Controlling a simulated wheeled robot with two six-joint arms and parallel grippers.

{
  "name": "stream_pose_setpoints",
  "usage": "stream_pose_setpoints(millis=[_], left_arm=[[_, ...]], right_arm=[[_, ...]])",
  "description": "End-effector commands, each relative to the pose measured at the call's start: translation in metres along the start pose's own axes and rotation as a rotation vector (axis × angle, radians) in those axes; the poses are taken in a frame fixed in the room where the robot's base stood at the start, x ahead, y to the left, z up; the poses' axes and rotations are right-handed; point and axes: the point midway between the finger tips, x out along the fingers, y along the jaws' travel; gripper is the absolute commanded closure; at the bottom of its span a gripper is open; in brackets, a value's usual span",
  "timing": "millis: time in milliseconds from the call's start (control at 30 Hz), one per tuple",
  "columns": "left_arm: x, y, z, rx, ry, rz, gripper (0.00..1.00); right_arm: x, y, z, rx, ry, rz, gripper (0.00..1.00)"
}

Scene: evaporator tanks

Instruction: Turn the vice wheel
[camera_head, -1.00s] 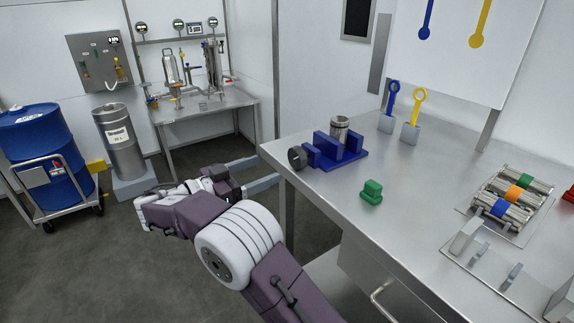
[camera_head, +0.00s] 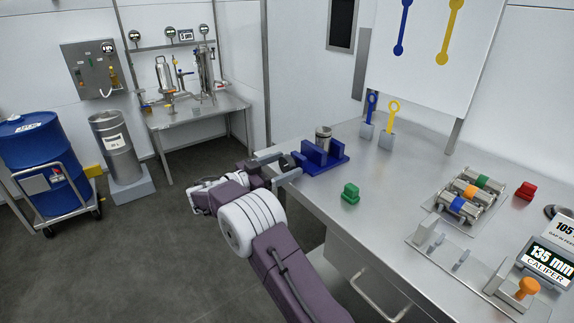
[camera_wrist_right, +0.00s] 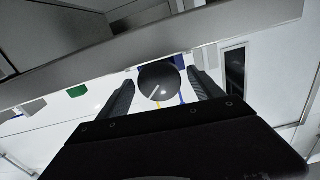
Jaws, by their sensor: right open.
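The blue vice (camera_head: 335,153) stands near the left corner of the steel bench, with a metal cylinder (camera_head: 323,133) in it. Its dark round wheel (camera_head: 286,162) faces left, at the bench edge. My right gripper (camera_head: 279,166) is open, its two grey fingers reaching to either side of the wheel. In the right wrist view the wheel (camera_wrist_right: 160,82) appears between the two fingers (camera_wrist_right: 163,92), with visible space on both sides. I cannot tell if either finger touches it. My left gripper is not in view.
Blue and yellow ring-handled tools (camera_head: 392,112) stand in grey holders behind. A rack of banded cylinders (camera_head: 465,197) and a caliper display (camera_head: 548,266) are at right.

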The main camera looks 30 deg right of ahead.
Motion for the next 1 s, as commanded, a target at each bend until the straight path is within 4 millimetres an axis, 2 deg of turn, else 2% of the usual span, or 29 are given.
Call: stream_pose_setpoints(millis=[133, 367, 600, 767, 1000], left_arm=[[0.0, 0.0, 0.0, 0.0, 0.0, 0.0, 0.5], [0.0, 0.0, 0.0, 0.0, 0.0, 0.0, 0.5], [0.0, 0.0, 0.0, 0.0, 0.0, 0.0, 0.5], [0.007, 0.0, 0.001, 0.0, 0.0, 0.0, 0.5], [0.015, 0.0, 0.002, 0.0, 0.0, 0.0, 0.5]], right_arm=[[0.012, 0.0, 0.0, 0.0, 0.001, 0.0, 0.24], [0.013, 0.0, 0.0, 0.0, 0.0, -0.001, 0.24], [0.013, 0.0, 0.0, 0.0, 0.0, -0.001, 0.87], [0.013, 0.0, 0.003, -0.062, 0.0, -0.001, 0.87], [0.013, -0.002, 0.001, -0.386, 0.0, 0.0, 0.87]])
